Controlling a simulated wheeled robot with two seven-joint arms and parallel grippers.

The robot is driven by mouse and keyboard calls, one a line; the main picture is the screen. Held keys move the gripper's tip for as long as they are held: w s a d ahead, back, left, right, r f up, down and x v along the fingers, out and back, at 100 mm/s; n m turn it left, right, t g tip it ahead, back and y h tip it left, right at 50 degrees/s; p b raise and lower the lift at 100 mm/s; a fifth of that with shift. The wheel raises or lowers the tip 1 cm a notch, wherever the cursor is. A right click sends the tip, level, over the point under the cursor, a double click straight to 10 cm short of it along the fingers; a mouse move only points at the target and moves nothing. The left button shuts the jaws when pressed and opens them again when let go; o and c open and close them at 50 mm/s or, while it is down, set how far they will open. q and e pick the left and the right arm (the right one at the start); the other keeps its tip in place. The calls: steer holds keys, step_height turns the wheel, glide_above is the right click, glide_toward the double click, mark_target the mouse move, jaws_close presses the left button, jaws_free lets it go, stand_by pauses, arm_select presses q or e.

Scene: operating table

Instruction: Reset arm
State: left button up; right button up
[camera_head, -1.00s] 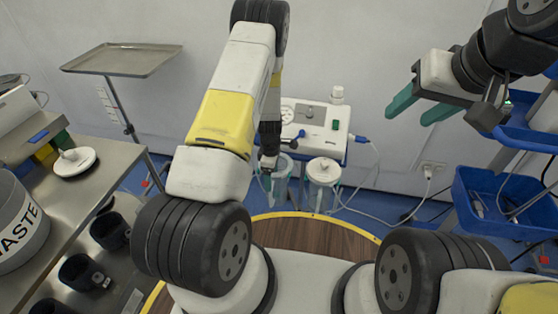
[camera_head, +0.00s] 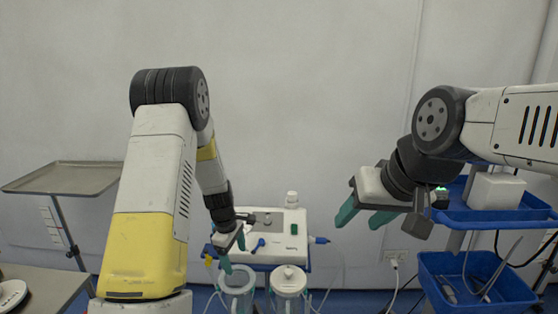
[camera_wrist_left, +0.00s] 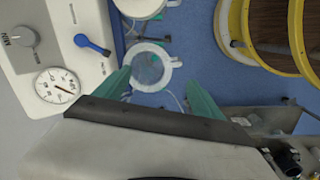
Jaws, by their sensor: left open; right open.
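My left arm rises on the left and bends down at its elbow. My left gripper (camera_head: 233,251) has teal fingers and is open and empty, in front of the white suction device's left side and just above the left clear canister. In the left wrist view its two fingers (camera_wrist_left: 160,76) stand apart with nothing held between them, and a round canister lid shows beyond. My right arm reaches in from the right. My right gripper (camera_head: 358,222) is open and empty, its teal fingers pointing left in front of the wall.
The white suction device (camera_head: 283,246) stands at the centre, with two clear canisters (camera_head: 289,285) below. A metal tray stand (camera_head: 65,178) and a steel table (camera_head: 45,290) are at the left. Blue bins (camera_head: 475,285) are at the right. Wall space above is clear.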

arm_select(q)
steer(key=s+d+r+m+t+h, duration=0.1)
steer(key=s+r+m, duration=0.25)
steer(key=r, duration=0.75)
steer(key=s+r+m+t, duration=0.1)
steer(key=s+r+m, duration=0.25)
steer(key=r, duration=0.75)
steer(key=s+r+m+t, duration=0.1)
steer(key=s+r+m, duration=0.2)
steer(key=s+r, duration=0.2)
steer(key=s+r+m+t, duration=0.1)
steer(key=s+r+m, duration=0.3)
steer(key=s, duration=0.8)
steer(key=shift+s+a+r+t, duration=0.2)
steer(key=shift+r+t, duration=0.2)
steer(key=shift+r, duration=0.35)
steer(key=shift+s+m, duration=0.4)
steer(key=shift+s, duration=0.15)
steer(key=shift+c, duration=0.2)
